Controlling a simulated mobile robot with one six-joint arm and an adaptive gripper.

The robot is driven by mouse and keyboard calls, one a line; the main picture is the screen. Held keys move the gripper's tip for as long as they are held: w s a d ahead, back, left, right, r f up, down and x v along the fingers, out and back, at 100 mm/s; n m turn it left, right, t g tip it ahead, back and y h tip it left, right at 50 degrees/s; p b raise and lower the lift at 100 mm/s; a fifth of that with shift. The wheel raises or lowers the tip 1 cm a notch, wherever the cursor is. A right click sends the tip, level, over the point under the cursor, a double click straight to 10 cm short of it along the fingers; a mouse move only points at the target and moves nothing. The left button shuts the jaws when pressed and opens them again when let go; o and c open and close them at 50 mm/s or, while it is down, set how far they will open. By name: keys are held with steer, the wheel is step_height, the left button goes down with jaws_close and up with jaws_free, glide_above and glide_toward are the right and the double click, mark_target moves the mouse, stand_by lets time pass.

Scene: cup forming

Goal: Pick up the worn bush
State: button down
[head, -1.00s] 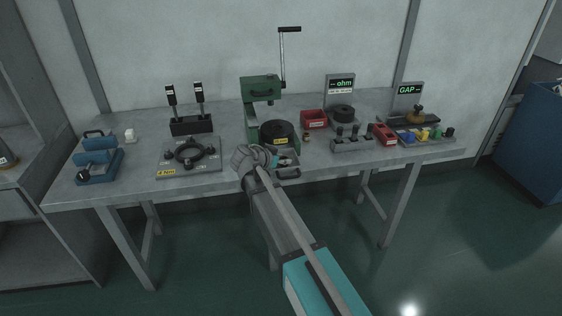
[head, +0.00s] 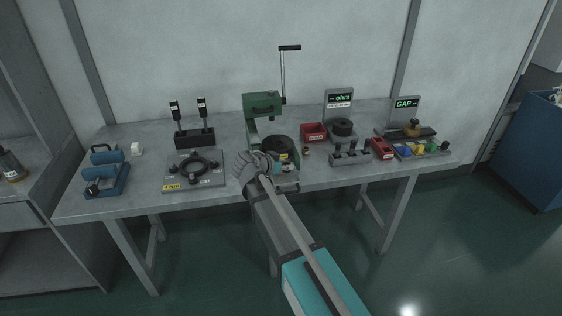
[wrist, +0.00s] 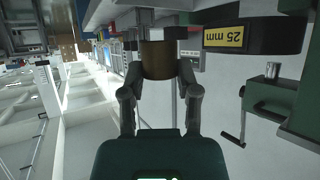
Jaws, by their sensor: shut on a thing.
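The worn bush (wrist: 158,60) appears as a brown cylinder between the two fingers in the wrist view. My gripper (wrist: 158,48) is shut on it, with a finger against each side. In the head view my gripper (head: 284,168) is at the front of the bench, just before the black round block by the green press; my wrist hides most of it. The bush cannot be made out in the head view.
The green press (head: 262,103) stands behind, with the black block (head: 283,143) labelled 25 mm (wrist: 270,36) close by. A red bin (head: 313,131) and a post rack (head: 350,156) are to the right. A grey plate with a black ring (head: 180,183) lies left.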

steer(key=s+d+r+p, duration=0.2)
steer(key=s+r+p, duration=0.3)
steer(key=s, duration=0.5)
steer(key=shift+s+d+r, duration=0.25)
steer(key=shift+d+r, duration=0.05)
steer(key=shift+r, duration=0.25)
steer(key=shift+w, duration=0.15)
stand_by(0.6)
stand_by(0.4)
